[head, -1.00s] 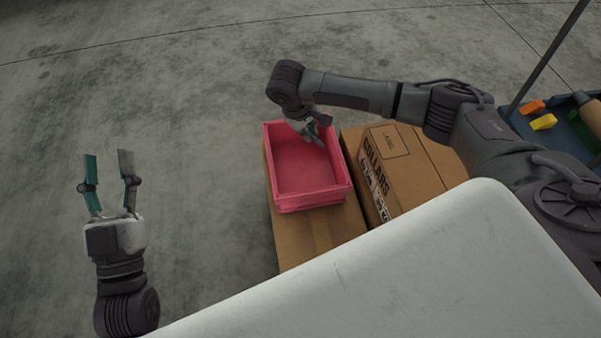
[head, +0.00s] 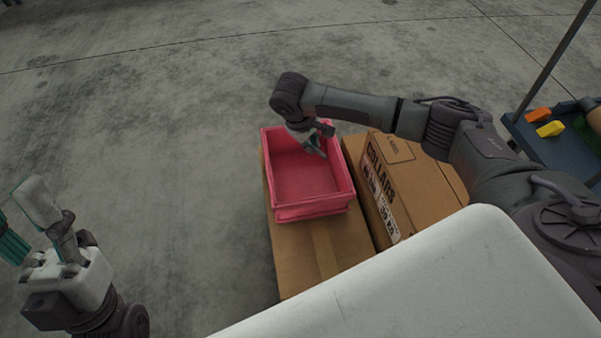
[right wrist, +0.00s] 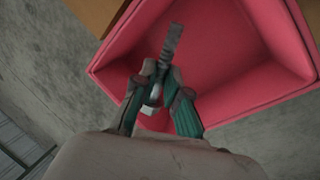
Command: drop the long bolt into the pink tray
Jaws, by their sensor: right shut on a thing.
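The pink tray (head: 312,210) sits on a cardboard box and looks empty in the part I see. My right gripper (head: 316,147) is over the tray's far right part, pointing down. In the right wrist view it (right wrist: 160,95) is shut on the long bolt (right wrist: 172,45), a dark grey threaded rod that sticks out past the fingertips, with the tray's pink inside (right wrist: 225,55) behind it. In the head view I cannot make out the bolt. My left gripper (head: 27,222) is at the left edge, fingers apart and empty, away from the tray.
The cardboard box (head: 300,258) under the tray stands beside another box (head: 420,190) with printed lettering on the right. A white surface (head: 430,285) fills the front. A blue bin (head: 555,155) with orange and yellow pieces is at the far right. The floor at left is clear.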

